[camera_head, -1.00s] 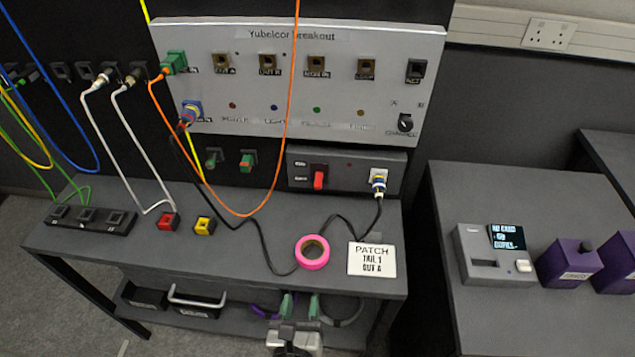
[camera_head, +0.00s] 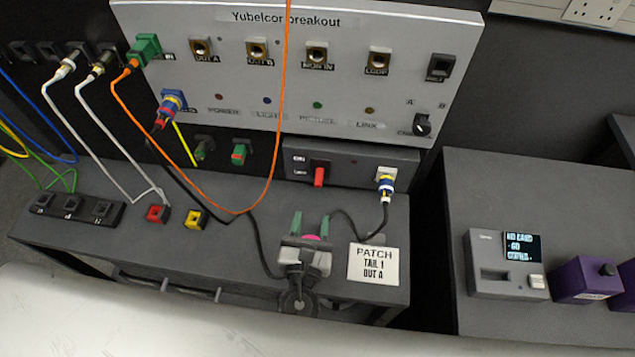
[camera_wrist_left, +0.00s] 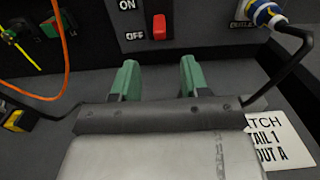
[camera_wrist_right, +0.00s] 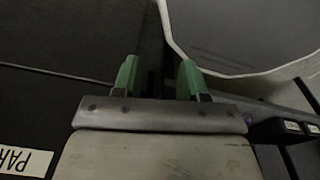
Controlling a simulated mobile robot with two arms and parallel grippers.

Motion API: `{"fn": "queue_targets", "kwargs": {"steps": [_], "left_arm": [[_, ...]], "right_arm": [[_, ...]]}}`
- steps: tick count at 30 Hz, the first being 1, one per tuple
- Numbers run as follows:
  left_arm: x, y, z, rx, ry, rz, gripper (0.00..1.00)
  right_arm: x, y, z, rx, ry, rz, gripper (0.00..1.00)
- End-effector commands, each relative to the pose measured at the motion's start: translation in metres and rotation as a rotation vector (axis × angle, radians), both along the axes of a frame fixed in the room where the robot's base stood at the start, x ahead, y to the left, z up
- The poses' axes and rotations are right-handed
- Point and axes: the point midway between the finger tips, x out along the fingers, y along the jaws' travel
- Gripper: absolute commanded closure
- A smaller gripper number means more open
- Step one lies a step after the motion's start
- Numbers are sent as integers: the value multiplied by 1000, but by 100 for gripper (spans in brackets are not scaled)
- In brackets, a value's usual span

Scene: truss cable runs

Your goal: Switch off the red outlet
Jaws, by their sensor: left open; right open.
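A dark grey power box (camera_head: 351,165) at the back of the bench carries a red switch (camera_head: 319,177) with ON and OFF labels to its left. The red switch also shows at the top of the left wrist view (camera_wrist_left: 159,27), its red part near the OFF label; I cannot tell its setting for sure. A blue, white and yellow plug (camera_head: 385,184) sits in the box's right side. My left gripper (camera_head: 311,225) is open and empty, in front of and below the switch, apart from it. My right gripper (camera_wrist_right: 157,75) is open and empty in its wrist view.
A pink tape roll (camera_head: 312,238) is mostly hidden by my left gripper. A PATCH card (camera_head: 373,264) lies right of it. A black cable and an orange cable (camera_head: 272,170) run nearby. A red block (camera_head: 157,214) and a yellow block (camera_head: 195,219) stand to the left.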

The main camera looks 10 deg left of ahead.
Motion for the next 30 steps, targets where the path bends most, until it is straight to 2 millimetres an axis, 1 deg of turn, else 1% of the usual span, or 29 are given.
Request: {"fn": "queue_targets", "kwargs": {"steps": [1,5,9,12,16,24,26,30], "left_arm": [[12,0,4,1,-3,2,55],[37,0,3,-1,-2,1,55],[60,0,2,0,-2,1,55],[70,0,1,0,-1,0,55],[77,0,1,-1,0,1,55],[78,0,0,-1,0,1,55],[78,0,0,-1,0,1,63],[78,0,0,-1,0,0,84]], "right_arm": [[-7,0,5,0,10,0,57],[-16,-1,11,-2,25,0,57],[-13,-1,15,-3,21,1,57],[-5,-1,16,-2,9,1,57],[2,-1,18,-1,-2,1,57],[1,-3,17,-3,-1,3,57],[0,-3,17,-4,0,3,57],[-2,-3,17,-4,3,3,57]]}}
